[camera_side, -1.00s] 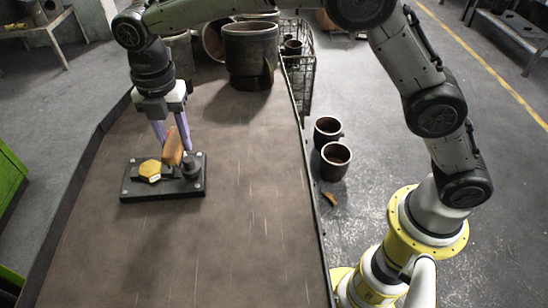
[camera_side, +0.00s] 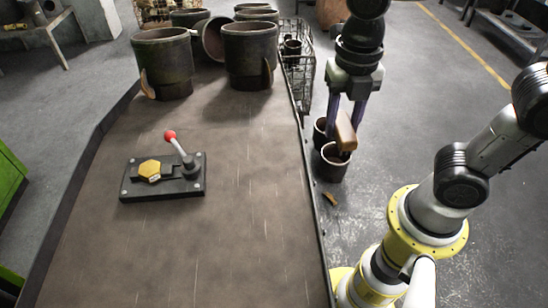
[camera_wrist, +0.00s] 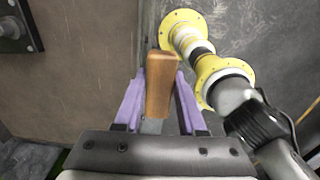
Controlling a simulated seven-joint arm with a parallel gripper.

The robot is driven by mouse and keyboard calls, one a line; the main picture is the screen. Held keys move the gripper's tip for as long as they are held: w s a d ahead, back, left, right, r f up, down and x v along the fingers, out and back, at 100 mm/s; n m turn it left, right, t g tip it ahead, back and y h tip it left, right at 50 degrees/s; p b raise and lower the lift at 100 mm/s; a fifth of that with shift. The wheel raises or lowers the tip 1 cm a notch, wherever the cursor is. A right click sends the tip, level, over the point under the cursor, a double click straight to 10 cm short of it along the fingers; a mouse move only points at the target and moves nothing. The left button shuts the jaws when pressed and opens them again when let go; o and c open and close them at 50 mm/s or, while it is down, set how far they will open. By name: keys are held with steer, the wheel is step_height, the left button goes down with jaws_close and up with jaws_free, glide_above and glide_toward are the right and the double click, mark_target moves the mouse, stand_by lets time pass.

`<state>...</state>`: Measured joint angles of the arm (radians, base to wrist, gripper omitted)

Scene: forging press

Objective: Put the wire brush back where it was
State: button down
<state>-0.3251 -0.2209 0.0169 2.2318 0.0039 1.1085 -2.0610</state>
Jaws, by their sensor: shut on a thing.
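The wire brush (camera_side: 346,131) shows as a brown wooden block in the side view; its bristles cannot be made out. My gripper (camera_side: 342,122) is shut on it, with the purple fingers on either side. In the side view the brush appears in front of two small dark pots (camera_side: 334,168) beyond the table's right edge; its height above them is hard to judge. In the wrist view the brush (camera_wrist: 160,82) stands between the fingers of my gripper (camera_wrist: 160,95), near the table edge. The place where the brush was before cannot be identified.
A black plate with a red-knobbed lever (camera_side: 171,136) and a yellow hexagonal piece (camera_side: 149,168) sits on the table (camera_side: 235,240). Several large dark pots (camera_side: 250,55) stand at its far end. A wire basket (camera_side: 300,75) is beside them. A small brown piece (camera_side: 330,198) lies on the floor.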

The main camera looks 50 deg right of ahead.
steer(key=shift+s+d+r, duration=0.1)
steer(key=shift+d+r, duration=0.15)
steer(key=shift+r, duration=0.15)
steer(key=shift+w, duration=0.25)
steer(key=w+a+f, duration=0.2)
steer(key=w+f, duration=0.2)
steer(key=w, duration=0.4)
glide_above(273, 157)
step_height(273, 157, down, 5)
steer(key=shift+s+d+f, duration=0.15)
steer(key=shift+f, duration=1.7)
steer(key=shift+f, duration=0.1)
steer(key=c, duration=0.5)
jaws_free()
